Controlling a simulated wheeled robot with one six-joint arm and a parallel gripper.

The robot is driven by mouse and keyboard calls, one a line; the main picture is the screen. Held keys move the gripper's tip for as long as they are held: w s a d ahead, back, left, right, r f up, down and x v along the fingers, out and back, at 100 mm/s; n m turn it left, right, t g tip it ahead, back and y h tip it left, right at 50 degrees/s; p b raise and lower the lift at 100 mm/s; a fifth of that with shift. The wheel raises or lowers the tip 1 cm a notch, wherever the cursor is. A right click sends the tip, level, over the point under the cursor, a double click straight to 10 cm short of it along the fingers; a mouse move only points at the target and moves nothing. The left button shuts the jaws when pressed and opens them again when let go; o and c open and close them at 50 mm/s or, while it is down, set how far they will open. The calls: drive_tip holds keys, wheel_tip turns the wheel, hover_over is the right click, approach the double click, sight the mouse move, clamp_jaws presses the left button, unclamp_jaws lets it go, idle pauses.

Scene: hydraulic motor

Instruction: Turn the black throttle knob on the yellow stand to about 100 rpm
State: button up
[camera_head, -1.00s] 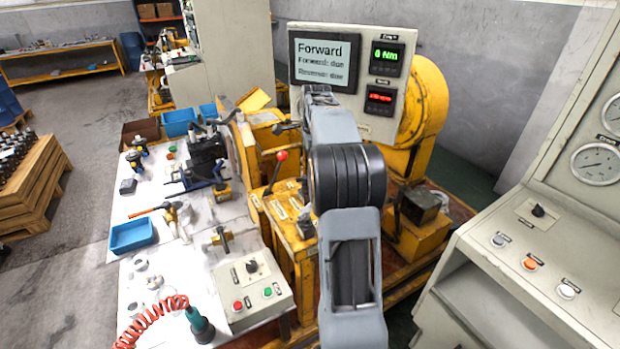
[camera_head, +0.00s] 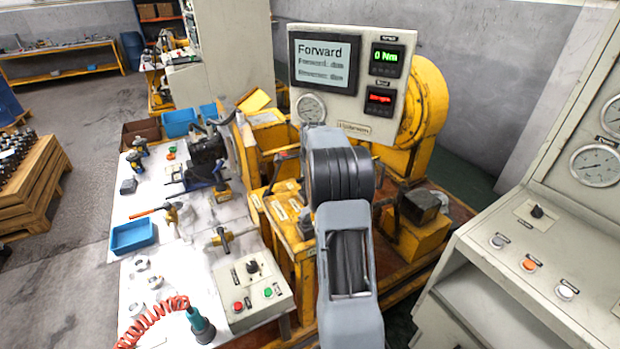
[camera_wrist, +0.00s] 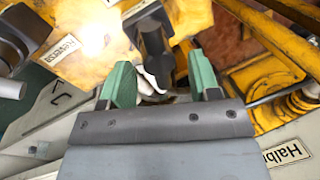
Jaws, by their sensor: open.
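The yellow stand (camera_head: 283,211) is in the middle of the head view, with small white labels on its top. A black knob (camera_head: 306,226) shows on the stand just left of my arm. In the wrist view my gripper (camera_wrist: 159,64) is open, with its two green fingers apart. A dark upright part (camera_wrist: 154,42) shows beyond and between the fingertips; I cannot tell whether it is the throttle knob or whether a finger touches it. In the head view my arm hides most of the gripper. The panel (camera_head: 348,130) shows "Forward", a green "0 Nm" and an unreadable red display.
A control box (camera_head: 252,287) with red and green buttons stands on the white table at left, near a blue tray (camera_head: 132,236). A grey console (camera_head: 530,240) with knobs and gauges stands at right. A yellow frame (camera_wrist: 275,35) lies close to the right finger.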

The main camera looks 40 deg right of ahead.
drive_tip(key=c, duration=0.9)
drive_tip(key=o, duration=0.9)
wheel_tip(320, 180, up, 14)
drive_tip(key=s, duration=0.2)
drive_tip(key=shift+s+a+f, duration=0.2)
drive_tip(key=shift+a, duration=0.25)
